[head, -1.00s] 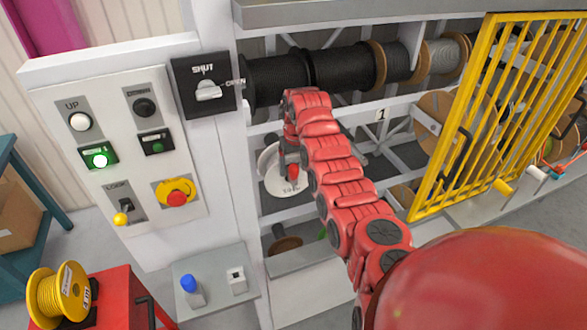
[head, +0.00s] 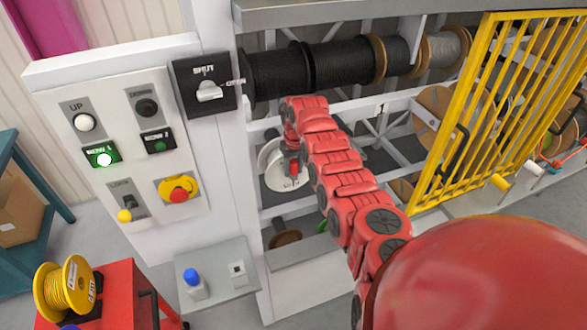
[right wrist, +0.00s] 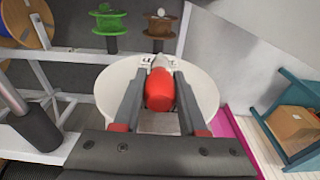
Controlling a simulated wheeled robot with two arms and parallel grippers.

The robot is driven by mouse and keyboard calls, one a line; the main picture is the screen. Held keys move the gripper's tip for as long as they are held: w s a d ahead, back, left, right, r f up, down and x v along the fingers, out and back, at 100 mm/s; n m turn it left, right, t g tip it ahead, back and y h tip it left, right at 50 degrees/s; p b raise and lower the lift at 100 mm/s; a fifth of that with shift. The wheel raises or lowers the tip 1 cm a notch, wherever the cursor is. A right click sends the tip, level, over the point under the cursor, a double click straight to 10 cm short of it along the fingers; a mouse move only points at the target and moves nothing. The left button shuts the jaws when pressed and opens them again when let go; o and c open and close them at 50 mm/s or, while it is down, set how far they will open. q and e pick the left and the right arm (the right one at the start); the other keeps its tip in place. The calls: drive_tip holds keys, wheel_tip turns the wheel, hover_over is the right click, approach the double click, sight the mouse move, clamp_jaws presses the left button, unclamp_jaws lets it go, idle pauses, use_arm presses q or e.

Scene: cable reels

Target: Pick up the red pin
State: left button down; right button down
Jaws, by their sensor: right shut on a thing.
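The red pin (right wrist: 160,90) shows in the right wrist view as a rounded red handle with a pale metal end at the top. My right gripper (right wrist: 160,76) is shut on it, one dark finger along each side. Behind the pin is a round white disc (right wrist: 105,92), partly hidden by the fingers. In the head view my right arm reaches into the rack, and the right gripper (head: 291,172) is small beside the white disc (head: 270,178). I cannot tell whether the pin is clear of its seat. My left gripper is not in view.
A control panel (head: 128,205) with a shut/open switch (head: 208,90) stands left. Black cable reels (head: 272,77) hang above my arm. A yellow barred gate (head: 435,175) stands right. A red cart with a yellow reel (head: 68,287) is at lower left. Rack bars surround my gripper closely.

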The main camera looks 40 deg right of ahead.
idle(0.3)
drive_tip(key=shift+w+r+b, duration=0.1)
drive_tip(key=shift+r+b, duration=0.55)
drive_tip(key=shift+r, duration=0.25)
wheel_tip(320, 180, up, 7)
drive_tip(key=b, duration=0.3)
drive_tip(key=shift+r, duration=0.65)
drive_tip(key=shift+a+f+b, duration=0.1)
drive_tip(key=shift+b, duration=0.2)
